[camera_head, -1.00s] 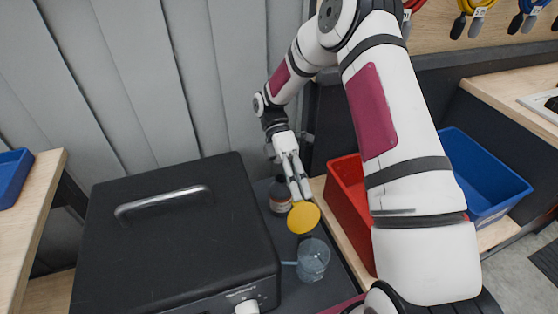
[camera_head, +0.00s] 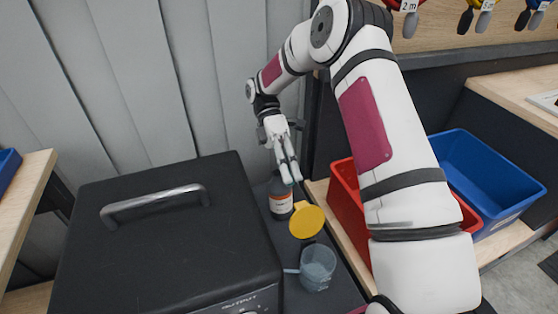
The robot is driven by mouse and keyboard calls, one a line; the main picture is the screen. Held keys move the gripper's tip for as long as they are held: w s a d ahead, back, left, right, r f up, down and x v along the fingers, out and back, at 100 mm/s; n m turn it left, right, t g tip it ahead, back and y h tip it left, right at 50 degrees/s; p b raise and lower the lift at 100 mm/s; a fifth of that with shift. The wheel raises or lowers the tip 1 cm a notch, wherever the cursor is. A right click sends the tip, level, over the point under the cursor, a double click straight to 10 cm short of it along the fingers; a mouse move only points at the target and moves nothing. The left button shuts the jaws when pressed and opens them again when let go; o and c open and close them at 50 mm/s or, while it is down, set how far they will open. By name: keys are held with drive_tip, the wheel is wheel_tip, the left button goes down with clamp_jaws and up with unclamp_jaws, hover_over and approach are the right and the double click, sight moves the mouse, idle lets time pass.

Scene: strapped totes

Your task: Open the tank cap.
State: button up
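A yellow round cap (camera_head: 307,221) with a small tab at its upper left faces the camera. It sits beside the right side of the black unit (camera_head: 165,240), which has a metal handle on top. What the cap is fixed to is mostly hidden beneath it. My gripper (camera_head: 292,181) points down, above and a little left of the cap in the picture, and overlaps the top of a brown bottle (camera_head: 281,206). The fingers look close together with a thin gap. I see nothing between them, but how far they are open is unclear.
A clear cup (camera_head: 318,267) with a handle stands in front of the cap. A red bin (camera_head: 347,205) and a blue bin (camera_head: 495,185) stand to the right, partly behind my arm. A corrugated wall (camera_head: 150,80) closes the back.

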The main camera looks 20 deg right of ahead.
drive_tip(key=shift+w+f+b, duration=0.15)
drive_tip(key=shift+w+b, duration=0.45)
drive_tip(key=shift+w, duration=0.25)
drive_tip(key=shift+w+f+b, duration=0.15)
drive_tip(key=shift+w+b, duration=0.4)
drive_tip(key=shift+w, duration=0.3)
drive_tip(key=shift+w+r+p, duration=0.3)
drive_tip(key=shift+w+p, duration=0.15)
drive_tip(key=shift+p, duration=0.3)
drive_tip(key=w+p, duration=0.1)
drive_tip(key=p, duration=0.1)
drive_tip(key=shift+w+p, duration=0.15)
drive_tip(key=shift+p, duration=0.15)
drive_tip(key=shift+w+p, duration=0.2)
drive_tip(key=shift+p, duration=0.25)
drive_tip(key=shift+w+f, duration=0.1)
drive_tip(key=shift+f, duration=0.1)
drive_tip(key=shift+r, duration=0.1)
